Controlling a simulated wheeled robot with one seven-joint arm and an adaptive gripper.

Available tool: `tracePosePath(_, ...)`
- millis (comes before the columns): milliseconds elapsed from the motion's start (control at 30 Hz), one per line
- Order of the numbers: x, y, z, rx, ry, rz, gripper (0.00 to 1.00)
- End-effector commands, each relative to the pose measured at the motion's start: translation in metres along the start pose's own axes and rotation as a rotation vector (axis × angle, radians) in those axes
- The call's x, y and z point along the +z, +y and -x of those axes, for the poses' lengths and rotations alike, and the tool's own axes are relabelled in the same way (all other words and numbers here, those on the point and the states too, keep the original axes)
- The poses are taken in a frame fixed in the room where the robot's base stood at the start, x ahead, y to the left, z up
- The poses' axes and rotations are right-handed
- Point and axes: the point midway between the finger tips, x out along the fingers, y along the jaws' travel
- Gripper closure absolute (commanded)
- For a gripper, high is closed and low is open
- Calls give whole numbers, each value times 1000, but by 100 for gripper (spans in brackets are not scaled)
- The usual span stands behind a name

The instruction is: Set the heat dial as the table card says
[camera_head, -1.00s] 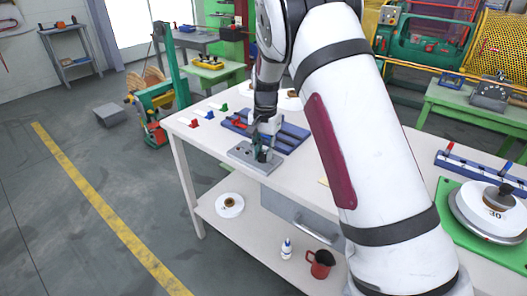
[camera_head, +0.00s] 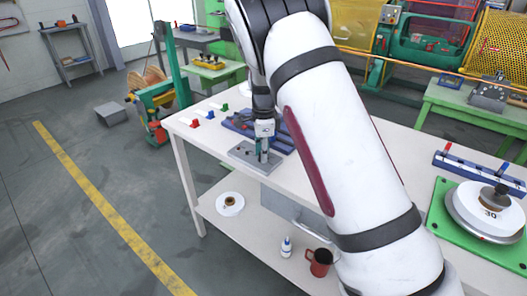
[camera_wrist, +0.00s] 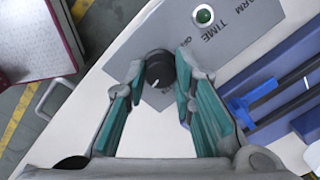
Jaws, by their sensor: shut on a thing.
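A dark round dial (camera_wrist: 159,70) with a short white pointer line sits on a grey control panel (camera_wrist: 222,50). The panel carries the word TIME, a partly cut-off word ending in ARM, and a green round button (camera_wrist: 204,15). My gripper (camera_wrist: 158,68) is shut on the dial, with a finger on each side of it. In the head view, my gripper (camera_head: 262,156) points down at the grey panel (camera_head: 243,154) near the table's front edge. The marks around the dial are mostly hidden by the fingers. I cannot make out the table card.
A blue rack (camera_head: 240,122) lies behind the panel, with small red, blue and green pieces to its left. A green board with a round weight marked 30 (camera_head: 491,213) is at the right. The lower shelf holds a red jug (camera_head: 319,262) and a white bottle (camera_head: 286,247).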

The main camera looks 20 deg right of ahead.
Motion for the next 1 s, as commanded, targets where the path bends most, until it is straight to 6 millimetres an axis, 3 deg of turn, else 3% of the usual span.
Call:
tracePosePath(400,0,-1,1,-4,7,-196,100)
tracePosePath(967,0,-1,1,-4,8,-227,100)
tracePosePath(1000,0,-1,1,-4,8,-227,72)
